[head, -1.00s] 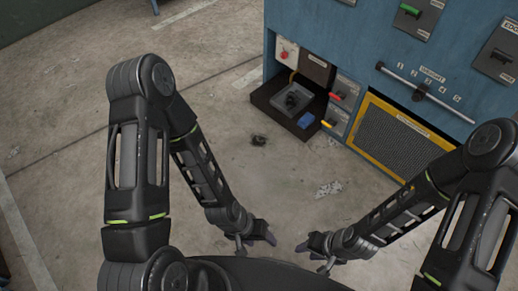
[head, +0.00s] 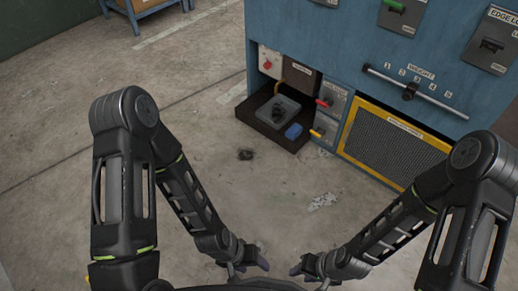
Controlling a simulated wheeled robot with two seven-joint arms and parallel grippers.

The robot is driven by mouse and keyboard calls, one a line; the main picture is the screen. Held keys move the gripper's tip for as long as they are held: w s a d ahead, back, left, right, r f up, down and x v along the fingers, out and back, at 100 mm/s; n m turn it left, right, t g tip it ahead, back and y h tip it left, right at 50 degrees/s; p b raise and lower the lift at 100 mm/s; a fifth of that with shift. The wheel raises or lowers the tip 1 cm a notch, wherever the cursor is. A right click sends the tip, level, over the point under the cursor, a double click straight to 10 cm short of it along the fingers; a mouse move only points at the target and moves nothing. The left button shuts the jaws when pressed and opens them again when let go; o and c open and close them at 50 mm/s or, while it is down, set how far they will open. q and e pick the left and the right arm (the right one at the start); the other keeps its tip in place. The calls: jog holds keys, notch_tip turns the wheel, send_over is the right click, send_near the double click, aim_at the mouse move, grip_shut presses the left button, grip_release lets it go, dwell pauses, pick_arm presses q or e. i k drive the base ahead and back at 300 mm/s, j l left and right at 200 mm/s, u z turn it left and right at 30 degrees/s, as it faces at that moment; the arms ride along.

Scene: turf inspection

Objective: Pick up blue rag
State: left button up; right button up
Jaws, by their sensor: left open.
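A small blue item (head: 293,131), which looks like the blue rag, lies at the right end of an open dark drawer (head: 262,126) low in the blue cabinet. A grey tray (head: 273,113) with a dark object in it sits beside it in the drawer. My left gripper (head: 262,266) is near the bottom middle, well short of the drawer, with nothing seen in it. My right gripper (head: 297,270) is close to the left one, also far from the drawer. Its fingers are too small to tell open from shut.
The blue cabinet (head: 310,25) carries switches, a weight slider (head: 410,90) and a yellow-framed grille (head: 395,143). A dark stain (head: 246,154) and a pale patch (head: 322,201) mark the concrete floor (head: 200,110). The floor before the drawer is clear. A table (head: 140,8) stands at the back left.

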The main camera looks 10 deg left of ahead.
aim_at(296, 131)
jog(key=i+j+z, duration=0.15)
jog(key=i+z, duration=0.2)
jog(key=i+j+z, duration=0.35)
jog(key=i, duration=0.2)
jog(key=i+j+z, duration=0.35)
jog(key=i, duration=0.6)
